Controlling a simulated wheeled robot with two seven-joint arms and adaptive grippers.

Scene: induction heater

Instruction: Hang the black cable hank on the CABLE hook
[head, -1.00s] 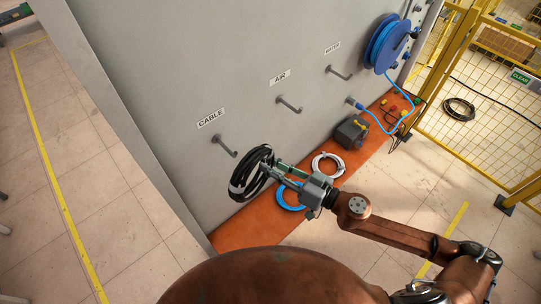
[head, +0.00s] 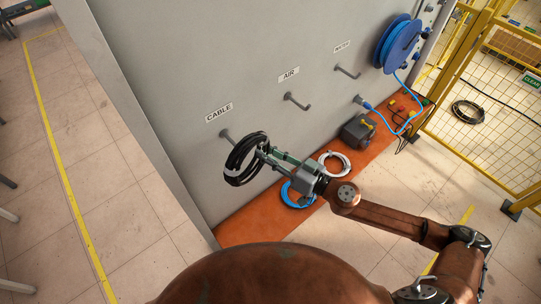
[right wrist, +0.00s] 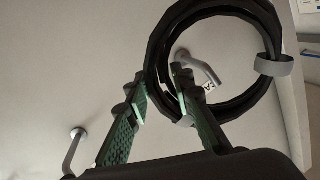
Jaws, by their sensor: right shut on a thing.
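The black cable hank (head: 232,163) is a coiled ring with pale ties, held up in front of the grey panel. My right gripper (head: 262,152) is shut on the hank's near right side. In the right wrist view, the gripper's fingers (right wrist: 162,92) sit at the ring's lower left. The CABLE hook (head: 225,135) is a grey peg below its label (head: 219,113); the hank covers its outer end in the head view. In the right wrist view the hook (right wrist: 198,64) shows within the ring's opening (right wrist: 155,62). I cannot tell whether its tip passes through. My left gripper is not in view.
The AIR hook (head: 298,103) and WATER hook (head: 348,72) are empty, farther right. A blue hose reel (head: 392,45) is at the far end. On the orange strip (head: 240,230) lie a blue coil (head: 290,199), a white coil (head: 347,160) and a dark box (head: 357,131).

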